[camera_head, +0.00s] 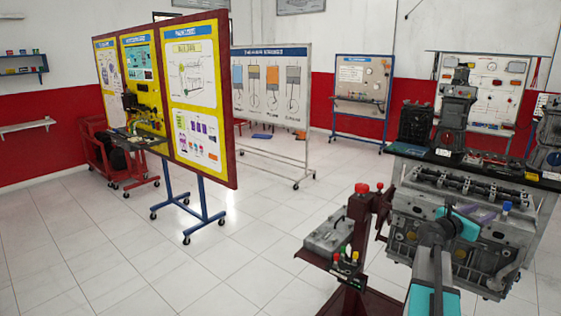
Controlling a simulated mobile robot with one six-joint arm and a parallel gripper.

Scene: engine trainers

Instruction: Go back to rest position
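My arm, with grey and turquoise links, rises from the bottom edge at the lower right of the head view. Its far end is in front of a large grey engine block (440,190). I cannot tell whether the arm touches the engine.
A dark red stand (368,235) with a grey box (328,236) and small coloured knobs is left of my arm. A black-topped bench (405,150) bears engine parts behind the engine. A wheeled poster board (228,110) stands left. The tiled floor at front left is clear.

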